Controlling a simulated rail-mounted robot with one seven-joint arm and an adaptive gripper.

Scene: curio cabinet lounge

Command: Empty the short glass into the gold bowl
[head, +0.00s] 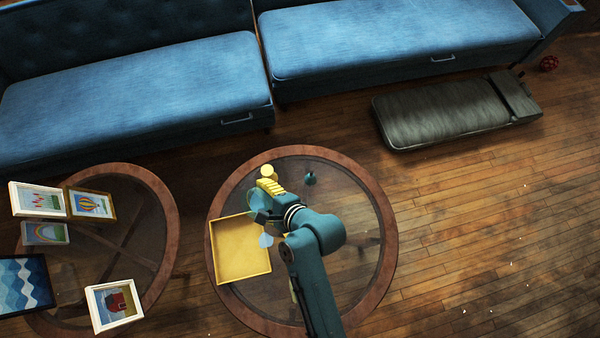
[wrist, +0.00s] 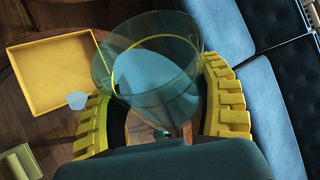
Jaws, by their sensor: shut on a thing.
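My gripper (head: 268,190) is over the round glass-topped table (head: 384,205). In the wrist view, its ridged yellow fingers (wrist: 158,85) are shut around a clear teal glass (wrist: 125,62), with one finger on each side. A yellow ring shows in or through the glass. I cannot tell what the glass holds. In the head view, the gripper and arm hide part of it. A small yellow round thing (head: 268,171) shows just behind the gripper. I cannot tell if it is the gold bowl, and no other bowl shows clearly.
A square yellow tray (head: 240,250) lies on the table's left side, with a small pale-blue piece (head: 265,240) by its right edge. A small dark teal thing (head: 310,179) stands toward the back. Picture frames (head: 114,304) crowd the left table. The table's right side looks clear.

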